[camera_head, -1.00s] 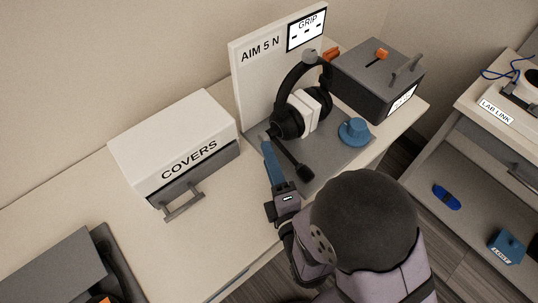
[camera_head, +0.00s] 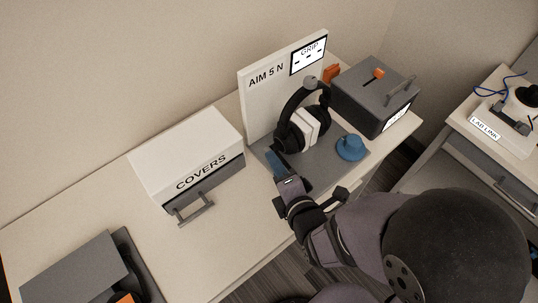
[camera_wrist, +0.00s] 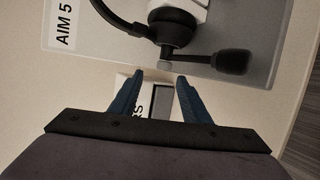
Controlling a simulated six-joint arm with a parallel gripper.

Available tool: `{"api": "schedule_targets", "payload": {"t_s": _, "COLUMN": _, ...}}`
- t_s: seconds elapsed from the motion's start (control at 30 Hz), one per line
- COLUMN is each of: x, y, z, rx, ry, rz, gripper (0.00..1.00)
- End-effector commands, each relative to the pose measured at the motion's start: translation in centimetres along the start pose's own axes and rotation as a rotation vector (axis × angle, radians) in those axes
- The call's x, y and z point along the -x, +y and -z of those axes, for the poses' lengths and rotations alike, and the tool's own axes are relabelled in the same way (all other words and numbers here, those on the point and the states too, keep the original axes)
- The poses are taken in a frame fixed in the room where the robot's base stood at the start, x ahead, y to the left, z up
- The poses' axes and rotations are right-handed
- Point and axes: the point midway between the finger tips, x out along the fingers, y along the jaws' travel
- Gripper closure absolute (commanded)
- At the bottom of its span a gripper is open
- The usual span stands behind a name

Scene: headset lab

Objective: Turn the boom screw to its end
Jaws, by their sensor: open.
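The headset (camera_head: 302,128) stands on a grey base in front of the white AIM 5 N board. In the wrist view its black ear cup (camera_wrist: 172,30) carries a boom ending in a dark microphone (camera_wrist: 232,62). I cannot tell any contact. In the head view my gripper (camera_head: 272,160) is left of the headset; the screw is not discernible there.
The COVERS box (camera_head: 190,150) with a drawer handle stands left of my gripper. A blue round piece (camera_head: 350,148) sits on the grey base (camera_head: 325,170) at right. A dark grey box (camera_head: 372,100) with an orange lever stands behind.

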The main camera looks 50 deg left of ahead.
Motion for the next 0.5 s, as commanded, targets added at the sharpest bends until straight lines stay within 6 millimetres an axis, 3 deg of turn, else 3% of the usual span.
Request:
{"api": "schedule_targets", "payload": {"t_s": 0.27, "x": -0.2, "y": -0.7, "z": 0.2, "rx": 0.026, "ry": 0.007, "rz": 0.029, "gripper": 0.57}}
{"api": "schedule_targets", "payload": {"t_s": 0.5, "x": -1.8, "y": -0.7, "z": 0.1, "rx": 0.025, "ry": 0.006, "rz": 0.028, "gripper": 0.57}}
